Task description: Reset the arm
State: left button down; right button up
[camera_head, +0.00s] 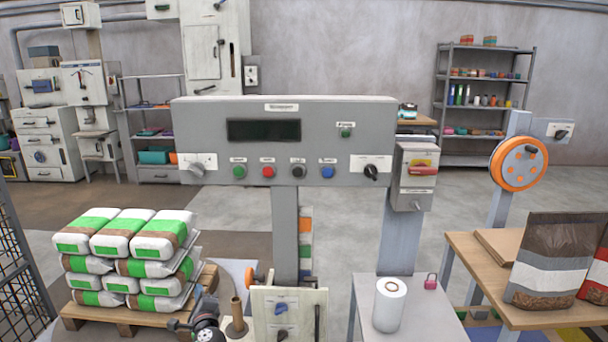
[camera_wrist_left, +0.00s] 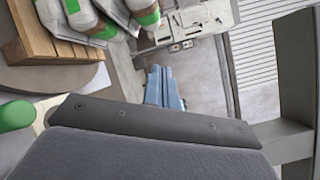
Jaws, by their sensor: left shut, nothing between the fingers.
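My left gripper (camera_head: 178,325) shows at the bottom of the head view, low in front of the pallet's right corner and left of a small cream control box (camera_head: 290,312). Much of its arm is cut off by the frame's lower edge. In the left wrist view its two pale blue fingers (camera_wrist_left: 164,88) lie together, with nothing visible between them. They point towards grey floor and are apart from the bags. My right gripper is in neither view.
White and green bags (camera_head: 130,240) are stacked on a wooden pallet (camera_head: 130,315). A grey control panel (camera_head: 290,110) stands ahead on posts. A white roll (camera_head: 389,305) and pink padlock (camera_head: 430,281) sit on a stand. A wooden table (camera_head: 480,265) holds a brown bag (camera_head: 553,260).

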pick_arm(q)
jog(key=s+d+n+g+h+p, duration=0.3)
jog(key=s+d+n+g, duration=0.15)
jog(key=s, duration=0.85)
jog(key=s+d+f+n+g+h+p, duration=0.15)
jog(key=s+d+n+g+h, duration=0.35)
jog(key=s, duration=0.7)
jog(key=s+d+n+g+h+p, duration=0.1)
jog(key=s+d+n+g+p, duration=0.2)
jog(key=s+d+n, duration=0.7)
jog(key=s+a+f+m+g+p, duration=0.1)
jog(key=s+f, duration=0.1)
jog(key=s, duration=0.6)
jog(key=s+a+f+m+g+p, duration=0.1)
jog(key=s+f+m+p, duration=0.1)
jog(key=s, duration=0.7)
jog(key=shift+s+f, duration=0.15)
jog(key=shift+s, duration=0.1)
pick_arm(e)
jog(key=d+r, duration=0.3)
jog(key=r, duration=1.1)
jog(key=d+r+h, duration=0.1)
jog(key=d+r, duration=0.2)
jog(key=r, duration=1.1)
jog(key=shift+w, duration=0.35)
pick_arm(q)
jog(key=shift+d+g, duration=0.1)
jog(key=shift+g, duration=0.15)
